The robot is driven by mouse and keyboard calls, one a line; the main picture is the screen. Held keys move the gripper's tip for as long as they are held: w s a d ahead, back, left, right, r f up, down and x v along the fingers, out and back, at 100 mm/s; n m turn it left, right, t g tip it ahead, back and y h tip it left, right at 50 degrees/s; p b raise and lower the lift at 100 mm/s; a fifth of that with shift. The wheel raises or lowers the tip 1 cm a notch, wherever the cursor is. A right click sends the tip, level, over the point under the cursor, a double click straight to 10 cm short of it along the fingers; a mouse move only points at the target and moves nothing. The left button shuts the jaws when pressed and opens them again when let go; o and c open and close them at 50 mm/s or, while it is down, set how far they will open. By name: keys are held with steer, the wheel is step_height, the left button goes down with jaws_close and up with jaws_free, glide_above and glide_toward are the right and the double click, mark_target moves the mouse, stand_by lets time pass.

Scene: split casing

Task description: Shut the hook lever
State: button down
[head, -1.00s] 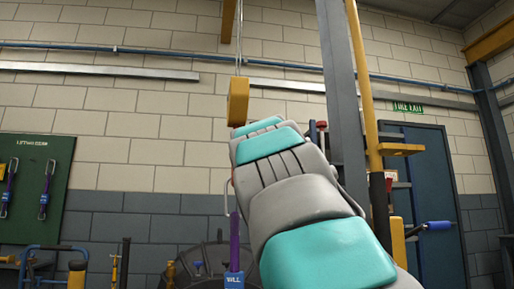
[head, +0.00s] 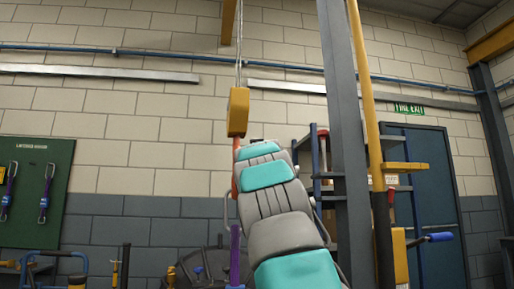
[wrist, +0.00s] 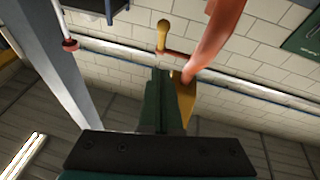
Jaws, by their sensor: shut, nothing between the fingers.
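The yellow hook block (head: 238,112) hangs on cables in the head view. The orange-red hook (head: 235,170) shows in part below it, beside the end of my arm. In the wrist view the hook (wrist: 213,42) curves down from the top, just right of my gripper (wrist: 162,74). A short reddish bar with a rounded yellow end, seemingly the lever (wrist: 163,36), stands out left from the hook, just beyond the fingertips. I cannot tell whether they touch. My gripper is shut and empty; in the head view my arm hides it.
A grey steel column (head: 346,150) and a yellow post (head: 372,110) stand close to the right of my arm. A green tool board (head: 45,215) hangs on the left wall. The space left of the hook block is clear.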

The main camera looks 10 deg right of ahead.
steer(key=shift+w+d+f, duration=0.15)
steer(key=shift+w+f, duration=0.1)
steer(key=shift+w, duration=0.45)
steer(key=shift+w+d+f, duration=0.15)
steer(key=shift+w+f, duration=0.1)
steer(key=shift+w, duration=0.5)
steer(key=shift+w+d+f, duration=0.15)
steer(key=shift+w+f, duration=0.1)
steer(key=shift+w, duration=0.45)
steer(key=shift+w+f+t+h+b, duration=0.25)
steer(key=shift+f+t+h+b, duration=0.1)
steer(key=shift+t+b, duration=0.25)
steer(key=shift+s, duration=0.1)
steer(key=shift+f+b, duration=0.1)
steer(key=shift+b, duration=0.4)
stand_by(0.6)
